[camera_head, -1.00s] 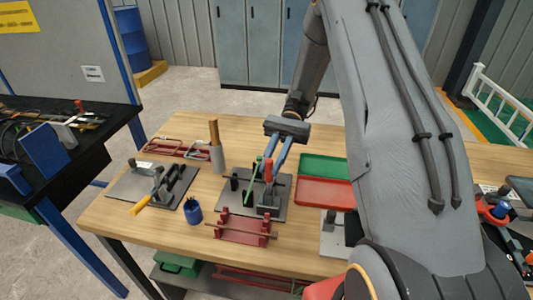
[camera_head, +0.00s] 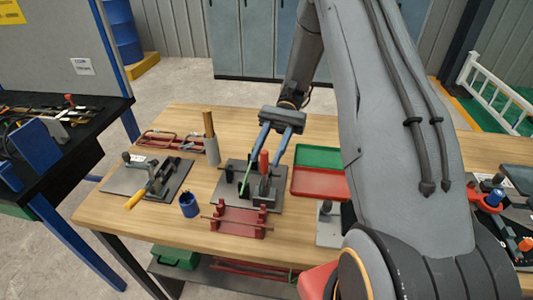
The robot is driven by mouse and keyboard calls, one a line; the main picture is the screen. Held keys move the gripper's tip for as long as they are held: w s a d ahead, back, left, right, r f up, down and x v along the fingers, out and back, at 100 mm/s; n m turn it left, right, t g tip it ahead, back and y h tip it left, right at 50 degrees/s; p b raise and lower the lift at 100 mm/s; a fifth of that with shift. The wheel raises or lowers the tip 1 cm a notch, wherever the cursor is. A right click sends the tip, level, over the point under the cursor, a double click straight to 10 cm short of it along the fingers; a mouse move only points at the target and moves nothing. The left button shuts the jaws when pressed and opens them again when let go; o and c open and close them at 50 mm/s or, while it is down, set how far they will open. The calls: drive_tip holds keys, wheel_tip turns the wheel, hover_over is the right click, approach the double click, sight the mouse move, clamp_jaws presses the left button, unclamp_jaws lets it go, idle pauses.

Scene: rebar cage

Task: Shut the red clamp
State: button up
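The red clamp shows as an upright red handle (camera_head: 263,161) on a dark mechanism, fixed to a dark grey plate (camera_head: 228,195) on the wooden table. The red handle shows between the fingertips in the picture. I cannot tell whether either finger touches it. The lower part of the clamp is small and partly hidden.
A red rack (camera_head: 238,219) stands in front of the plate, and a blue cup (camera_head: 189,205) to its left. A tool with a yellow handle (camera_head: 135,200) lies farther left. Red (camera_head: 320,184) and green (camera_head: 318,156) trays lie to the right. A wooden-handled tool (camera_head: 210,130) stands behind left.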

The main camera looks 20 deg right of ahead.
drive_tip(key=b+v, duration=0.3)
drive_tip(key=v, duration=0.4)
drive_tip(key=shift+w+d, duration=0.2)
drive_tip(key=shift+d, duration=0.05)
